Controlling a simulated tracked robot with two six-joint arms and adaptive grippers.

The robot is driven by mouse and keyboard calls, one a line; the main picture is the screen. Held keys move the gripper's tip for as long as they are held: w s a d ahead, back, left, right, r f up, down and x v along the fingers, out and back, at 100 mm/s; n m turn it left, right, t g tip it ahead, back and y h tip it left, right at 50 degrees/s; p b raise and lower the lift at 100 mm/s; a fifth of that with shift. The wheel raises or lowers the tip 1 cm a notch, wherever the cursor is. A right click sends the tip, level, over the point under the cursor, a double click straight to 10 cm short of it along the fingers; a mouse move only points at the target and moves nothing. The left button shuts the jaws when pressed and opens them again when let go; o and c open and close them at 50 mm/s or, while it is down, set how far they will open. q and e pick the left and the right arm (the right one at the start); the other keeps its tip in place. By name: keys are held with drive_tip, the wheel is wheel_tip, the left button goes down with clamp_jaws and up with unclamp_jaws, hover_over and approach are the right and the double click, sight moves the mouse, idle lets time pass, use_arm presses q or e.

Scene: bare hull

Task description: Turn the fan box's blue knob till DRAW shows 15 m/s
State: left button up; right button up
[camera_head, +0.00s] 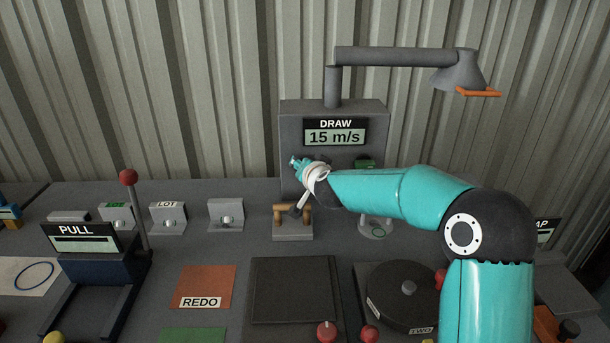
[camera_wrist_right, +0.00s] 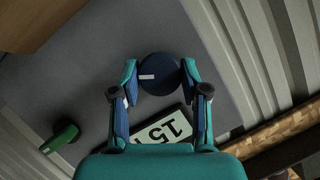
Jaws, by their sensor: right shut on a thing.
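The grey fan box (camera_head: 291,125) stands at the back against the corrugated wall. Its DRAW display (camera_head: 335,137) reads 15 m/s. The display also shows upside down and partly cut off in the right wrist view (camera_wrist_right: 165,131). The dark blue round knob (camera_wrist_right: 160,76) with a white mark sits on the box face between my right fingertips. My right gripper (camera_head: 297,163) is shut on it, one finger on each side in the right wrist view (camera_wrist_right: 160,80). In the head view my gripper and wrist hide the knob. My left gripper is not in view.
A green knob (camera_head: 365,163) sits on the box right of my gripper. A pipe with a hood (camera_head: 458,72) rises above. A wooden-handled stand (camera_head: 293,225) is below my wrist. A red-topped lever (camera_head: 128,178) stands at left by the PULL unit (camera_head: 80,240).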

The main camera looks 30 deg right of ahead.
drive_tip(key=shift+d+f, duration=0.1)
idle(0.4)
drive_tip(key=o, duration=1.1)
drive_tip(key=shift+s, duration=0.15)
drive_tip(key=v, duration=1.2)
